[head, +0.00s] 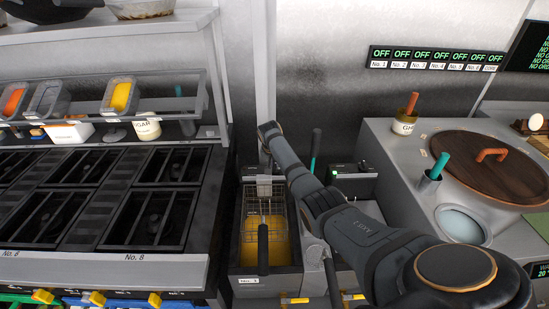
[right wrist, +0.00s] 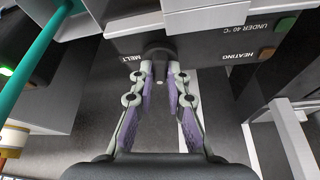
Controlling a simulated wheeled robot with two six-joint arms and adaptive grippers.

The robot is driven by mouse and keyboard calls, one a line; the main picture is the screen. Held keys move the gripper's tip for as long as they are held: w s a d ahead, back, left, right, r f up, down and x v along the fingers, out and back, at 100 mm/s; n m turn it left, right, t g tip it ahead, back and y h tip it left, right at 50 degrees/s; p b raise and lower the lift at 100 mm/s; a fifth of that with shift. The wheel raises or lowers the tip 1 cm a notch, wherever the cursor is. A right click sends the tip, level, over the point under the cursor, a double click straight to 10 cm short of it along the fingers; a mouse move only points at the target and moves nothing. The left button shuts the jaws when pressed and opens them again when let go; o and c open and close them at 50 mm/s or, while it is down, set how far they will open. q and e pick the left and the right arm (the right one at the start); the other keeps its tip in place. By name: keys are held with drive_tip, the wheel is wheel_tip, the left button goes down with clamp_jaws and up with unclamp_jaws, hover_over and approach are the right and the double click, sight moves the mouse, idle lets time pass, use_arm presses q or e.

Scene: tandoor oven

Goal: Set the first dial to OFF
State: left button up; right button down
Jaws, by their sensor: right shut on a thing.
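In the right wrist view a black round dial (right wrist: 154,48) sits on a dark panel (right wrist: 215,48) marked MELT, UNDER 40 °C and HEATING. My right gripper (right wrist: 160,70) is shut on this dial, with a finger on each side of it. The dial's pointer is hidden, so its setting cannot be read. In the head view my right arm (head: 355,235) reaches over the fryer, and the dial cannot be made out there. My left gripper is not in view.
A fryer (head: 249,281) labelled No. 1 holds yellow oil and a wire basket (head: 262,222). A control box (head: 354,186) with a green light stands beside my arm. Burners (head: 150,215) fill the left. A row of displays (head: 436,58) reads OFF.

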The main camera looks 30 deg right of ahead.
drive_tip(key=shift+r+n+t+y+p, duration=0.1)
drive_tip(key=shift+n+t+y+p, duration=0.3)
drive_tip(key=shift+n+p, duration=0.65)
drive_tip(key=shift+n, duration=0.35)
drive_tip(key=c, duration=1.3)
unclamp_jaws()
drive_tip(key=v, duration=1.1)
drive_tip(key=shift+s+r, duration=0.2)
drive_tip(key=shift+r, duration=0.2)
